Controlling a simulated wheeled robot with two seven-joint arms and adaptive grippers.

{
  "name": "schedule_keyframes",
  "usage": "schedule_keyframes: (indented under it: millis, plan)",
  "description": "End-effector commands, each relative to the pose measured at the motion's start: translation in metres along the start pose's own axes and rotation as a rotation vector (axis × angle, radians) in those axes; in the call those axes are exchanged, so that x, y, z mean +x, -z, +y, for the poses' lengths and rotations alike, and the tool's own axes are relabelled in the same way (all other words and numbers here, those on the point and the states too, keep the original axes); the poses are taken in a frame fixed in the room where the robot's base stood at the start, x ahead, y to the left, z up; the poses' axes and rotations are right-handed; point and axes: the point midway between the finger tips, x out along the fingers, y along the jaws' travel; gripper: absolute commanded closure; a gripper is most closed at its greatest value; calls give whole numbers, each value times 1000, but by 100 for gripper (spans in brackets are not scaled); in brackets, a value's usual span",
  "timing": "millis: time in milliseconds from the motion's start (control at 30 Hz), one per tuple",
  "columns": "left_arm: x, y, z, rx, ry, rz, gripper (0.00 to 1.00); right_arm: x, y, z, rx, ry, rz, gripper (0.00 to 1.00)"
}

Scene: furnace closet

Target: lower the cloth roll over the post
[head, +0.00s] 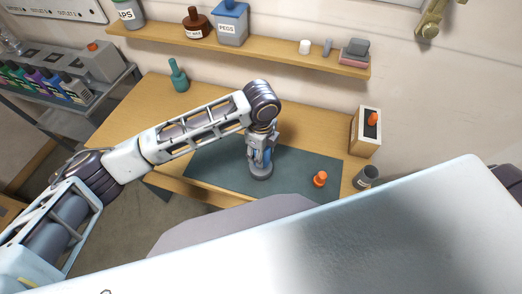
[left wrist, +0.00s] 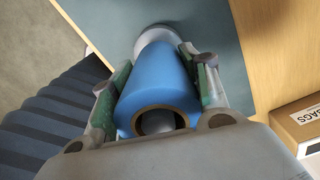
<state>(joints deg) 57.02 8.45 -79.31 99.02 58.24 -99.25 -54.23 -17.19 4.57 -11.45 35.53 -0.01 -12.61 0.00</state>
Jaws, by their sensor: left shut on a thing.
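The blue cloth roll (left wrist: 160,75) stands between the green-padded fingers of my left gripper (left wrist: 155,78), which is shut on it. In the head view my left gripper (head: 261,154) points down over the mat, with a little blue of the roll showing between its fingers. The post's round grey base (head: 260,173) stands on the mat just below; it also shows past the roll's far end in the left wrist view (left wrist: 160,35). A grey round end shows inside the roll's tan-rimmed core, so the roll appears to be around the post. Any gap above the base is unclear. My right gripper is not visible.
The dark mat (head: 215,165) lies on the wooden bench (head: 145,108). An orange knob-like piece (head: 320,179) and a grey cup (head: 365,177) are to the right. A box with an orange item (head: 366,133) stands behind them. A teal bottle (head: 178,76) is at back left.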

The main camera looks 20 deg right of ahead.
Motion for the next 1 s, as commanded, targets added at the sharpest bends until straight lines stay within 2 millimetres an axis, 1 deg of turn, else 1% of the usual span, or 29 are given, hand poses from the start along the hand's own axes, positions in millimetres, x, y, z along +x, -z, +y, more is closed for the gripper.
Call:
schedule_keyframes:
  millis: [1000]
  plan:
    - [16, 0, 0, 0, 0, 1, 79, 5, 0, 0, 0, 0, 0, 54]
